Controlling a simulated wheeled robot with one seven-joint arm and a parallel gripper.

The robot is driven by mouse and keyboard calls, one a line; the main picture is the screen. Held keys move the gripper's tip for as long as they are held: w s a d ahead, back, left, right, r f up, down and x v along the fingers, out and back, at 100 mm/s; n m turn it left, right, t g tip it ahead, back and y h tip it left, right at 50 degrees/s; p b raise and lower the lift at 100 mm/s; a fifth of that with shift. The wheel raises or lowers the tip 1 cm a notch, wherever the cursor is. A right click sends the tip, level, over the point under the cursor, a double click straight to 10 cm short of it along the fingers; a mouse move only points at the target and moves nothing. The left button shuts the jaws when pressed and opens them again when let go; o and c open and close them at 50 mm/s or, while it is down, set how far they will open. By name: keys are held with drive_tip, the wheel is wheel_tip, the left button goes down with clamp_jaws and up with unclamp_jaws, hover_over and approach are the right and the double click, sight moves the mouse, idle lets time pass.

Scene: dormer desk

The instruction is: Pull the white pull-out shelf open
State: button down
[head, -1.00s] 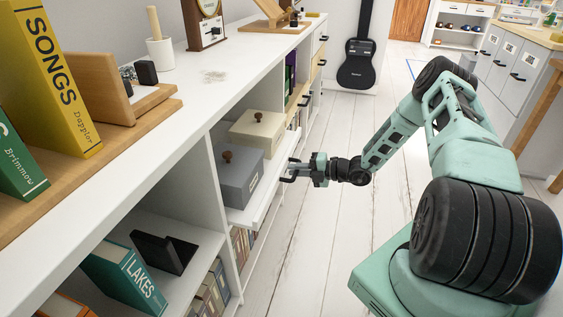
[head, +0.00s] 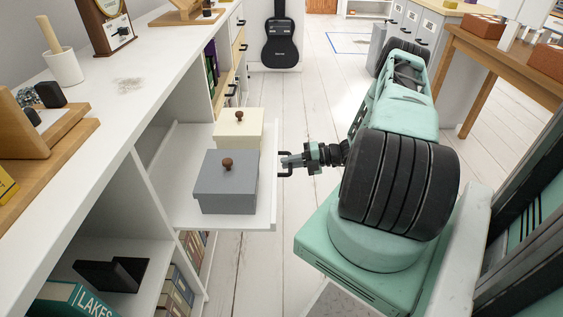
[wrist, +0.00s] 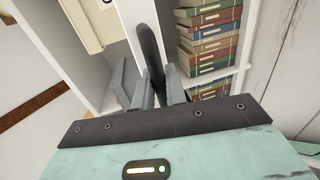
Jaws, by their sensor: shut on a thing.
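The white pull-out shelf (head: 257,222) stands well out of the white cabinet in the head view. It carries a grey lidded box (head: 228,190) and a cream lidded box (head: 238,130), each with a brown knob. My gripper (head: 287,164) is at the shelf's front edge, shut on its dark handle (wrist: 150,45). In the wrist view the two fingers (wrist: 152,88) sit on either side of the dark curved handle. The exact contact is partly hidden by the fingers.
Book rows (wrist: 208,40) stand in a compartment below the shelf. The cabinet top (head: 120,100) holds a pestle and mortar (head: 62,66) and a clock (head: 105,25). The pale plank floor (head: 310,100) is clear ahead. A wooden table (head: 475,45) stands at the right.

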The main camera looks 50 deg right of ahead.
drive_tip(key=shift+s, duration=0.1)
drive_tip(key=c, duration=1.5)
unclamp_jaws()
drive_tip(key=shift+c, duration=0.2)
drive_tip(key=shift+d, duration=0.1)
drive_tip(key=p+v, duration=0.1)
drive_tip(key=v, duration=1.6)
drive_tip(key=shift+s, duration=0.2)
